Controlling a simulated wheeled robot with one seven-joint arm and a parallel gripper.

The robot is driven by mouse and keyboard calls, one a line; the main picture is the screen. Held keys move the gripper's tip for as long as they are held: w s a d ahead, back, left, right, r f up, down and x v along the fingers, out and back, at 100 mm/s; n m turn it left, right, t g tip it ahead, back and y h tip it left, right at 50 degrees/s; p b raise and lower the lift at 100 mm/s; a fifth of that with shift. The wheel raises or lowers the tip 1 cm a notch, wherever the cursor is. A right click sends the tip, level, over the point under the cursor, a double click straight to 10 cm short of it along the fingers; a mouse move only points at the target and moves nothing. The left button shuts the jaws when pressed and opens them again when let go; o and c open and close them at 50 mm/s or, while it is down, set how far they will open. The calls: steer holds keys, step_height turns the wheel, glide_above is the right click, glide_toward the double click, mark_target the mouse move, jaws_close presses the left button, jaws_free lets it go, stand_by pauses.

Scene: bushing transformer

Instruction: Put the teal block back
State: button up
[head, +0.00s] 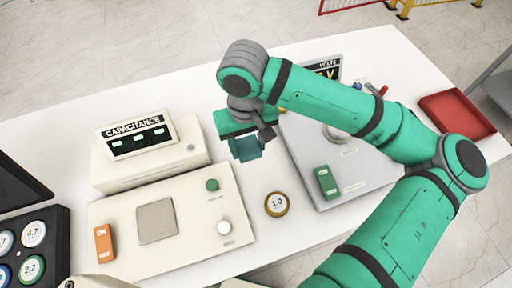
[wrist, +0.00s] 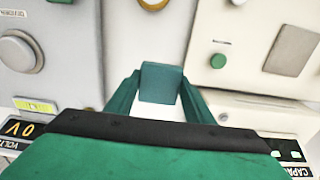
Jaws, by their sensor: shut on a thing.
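The teal block (head: 246,148) is held by my gripper (head: 247,140) above the gap between the two instrument panels. In the wrist view the teal block (wrist: 161,82) sits between the two fingers of my gripper (wrist: 160,90), which are shut on it. White table shows beneath it, so it looks raised off the surface. The arm partly hides the volts unit behind it.
The capacitance meter (head: 145,135) and its panel (head: 115,215) with an orange switch (head: 104,243) lie left. The grey volts panel (head: 300,155) with a green switch (head: 327,182) lies right. A round 1.0 disc (head: 276,204) lies between them. A red tray (head: 457,113) is far right.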

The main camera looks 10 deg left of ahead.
mark_target(255, 144)
steer(key=w+f, duration=0.2)
steer(key=f, duration=0.1)
steer(key=w+d+f, duration=0.1)
steer(key=w+f, duration=0.1)
steer(key=shift+f, duration=0.1)
steer(key=shift+w+f, duration=0.2)
steer(key=shift+f, duration=1.55)
steer(key=shift+f, duration=0.15)
steer(key=o, duration=1.1)
step_height(255, 144, up, 12)
